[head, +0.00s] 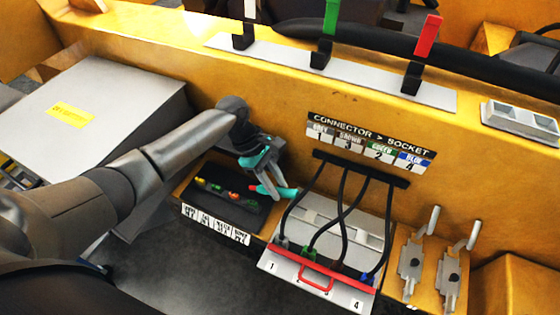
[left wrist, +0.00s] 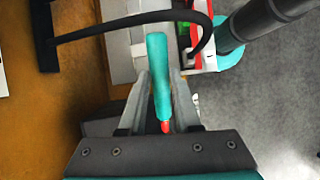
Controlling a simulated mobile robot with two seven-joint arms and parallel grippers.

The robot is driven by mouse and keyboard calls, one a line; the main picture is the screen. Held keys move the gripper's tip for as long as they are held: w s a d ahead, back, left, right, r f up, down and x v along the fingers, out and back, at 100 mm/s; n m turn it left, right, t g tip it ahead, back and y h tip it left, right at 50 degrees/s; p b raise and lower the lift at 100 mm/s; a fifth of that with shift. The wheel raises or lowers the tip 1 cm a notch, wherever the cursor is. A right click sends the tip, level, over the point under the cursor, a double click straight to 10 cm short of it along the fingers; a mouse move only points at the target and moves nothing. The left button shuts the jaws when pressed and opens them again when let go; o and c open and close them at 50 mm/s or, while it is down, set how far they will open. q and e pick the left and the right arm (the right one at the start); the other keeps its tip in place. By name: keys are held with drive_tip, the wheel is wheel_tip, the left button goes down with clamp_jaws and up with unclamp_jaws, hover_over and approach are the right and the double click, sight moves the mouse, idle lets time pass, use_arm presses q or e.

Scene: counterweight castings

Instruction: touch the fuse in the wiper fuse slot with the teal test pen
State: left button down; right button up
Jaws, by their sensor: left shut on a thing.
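The teal test pen (head: 287,192) has a red tip (head: 252,188). My left gripper (head: 273,186) is shut on it beside the yellow wall. In the left wrist view, the pen (left wrist: 158,70) lies between the two grey fingers, its red tip (left wrist: 166,127) toward the palm. In the head view, the tip points left, over the right end of the dark fuse box (head: 222,209). Several small coloured fuses (head: 217,188) stand in a row there. The label strip (head: 215,224) is too small to read surely, so I cannot tell the wiper slot. Contact between tip and fuse cannot be told. My right gripper is not in view.
Right of the fuse box, black cables (head: 345,205) run down to a grey socket panel with a red handle (head: 303,276). Two metal levers (head: 413,262) stand farther right. A grey box (head: 85,105) is at the left. Coloured clips line the ledge above.

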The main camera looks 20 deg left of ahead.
use_arm(q)
drive_tip(key=shift+w+a+f+n, duration=0.1)
drive_tip(key=shift+a+f+n, duration=0.1)
drive_tip(key=shift+n, duration=0.2)
drive_tip(key=shift+r+p, duration=0.1)
drive_tip(key=shift+p, duration=0.5)
drive_tip(key=shift+d+f, duration=0.1)
drive_tip(key=shift+f, duration=0.1)
drive_tip(key=shift+f+b, duration=1.2)
drive_tip(key=shift+f, duration=1.1)
drive_tip(key=shift+f+b, duration=0.3)
drive_tip(key=shift+f, duration=0.25)
drive_tip(key=shift+f+p, duration=0.15)
drive_tip(key=shift+p, duration=0.2)
idle(0.3)
idle(0.4)
